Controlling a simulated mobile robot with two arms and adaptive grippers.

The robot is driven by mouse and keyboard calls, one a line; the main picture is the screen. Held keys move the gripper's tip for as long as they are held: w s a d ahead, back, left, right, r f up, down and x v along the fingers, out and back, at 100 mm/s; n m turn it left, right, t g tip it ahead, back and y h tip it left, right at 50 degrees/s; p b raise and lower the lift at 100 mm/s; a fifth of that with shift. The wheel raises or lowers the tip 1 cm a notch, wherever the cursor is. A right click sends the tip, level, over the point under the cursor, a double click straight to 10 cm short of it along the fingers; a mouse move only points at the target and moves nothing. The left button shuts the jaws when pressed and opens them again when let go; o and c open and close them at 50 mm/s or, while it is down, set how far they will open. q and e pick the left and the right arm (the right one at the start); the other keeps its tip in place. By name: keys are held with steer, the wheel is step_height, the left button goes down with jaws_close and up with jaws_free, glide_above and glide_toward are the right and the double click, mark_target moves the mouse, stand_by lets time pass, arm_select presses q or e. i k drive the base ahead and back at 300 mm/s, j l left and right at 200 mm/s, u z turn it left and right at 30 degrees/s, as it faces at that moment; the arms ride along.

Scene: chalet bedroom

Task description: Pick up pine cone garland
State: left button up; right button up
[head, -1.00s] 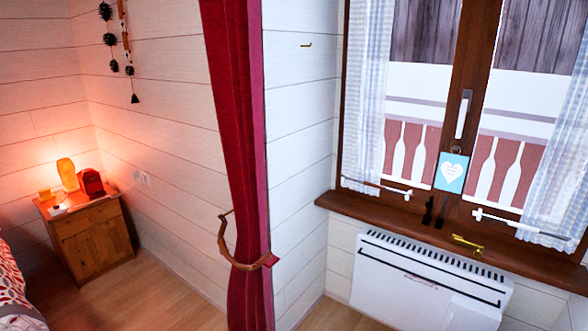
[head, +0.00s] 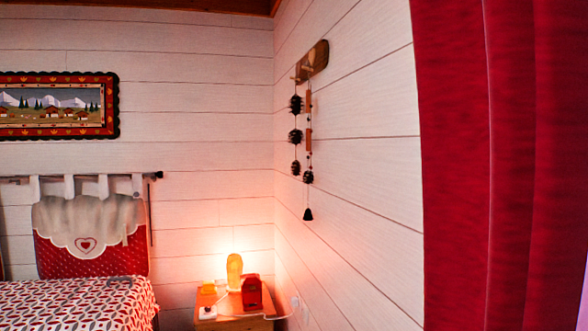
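The pine cone garland (head: 295,136) hangs on the white plank wall to the right of the corner. It has dark pine cones on strings, with a dark bell-shaped piece (head: 308,214) at its lower end. Its strings hang from a wooden plaque (head: 312,61) on the wall, above the bedside table. Neither of my grippers shows in the head view.
A red curtain (head: 500,160) fills the right side, nearer than the garland. Below the garland stands a wooden bedside table (head: 262,323) with a lit lamp (head: 234,271) and a red box (head: 252,293). A bed (head: 75,304) is at lower left.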

mark_target(295, 137)
steer(key=i+u, duration=0.15)
steer(key=i, duration=0.15)
steer(key=i+j+z, duration=0.1)
steer(key=z, duration=0.3)
steer(key=j+z, duration=0.15)
steer(key=z, duration=0.25)
steer(key=i+j+z, duration=0.15)
steer(key=j+z, duration=0.2)
steer(key=z, duration=0.15)
steer(key=i+j+z, duration=0.1)
steer(key=j+z, duration=0.7)
steer(key=z, duration=0.15)
steer(key=j, duration=0.6)
steer(key=i+j, duration=0.1)
steer(key=j, duration=0.55)
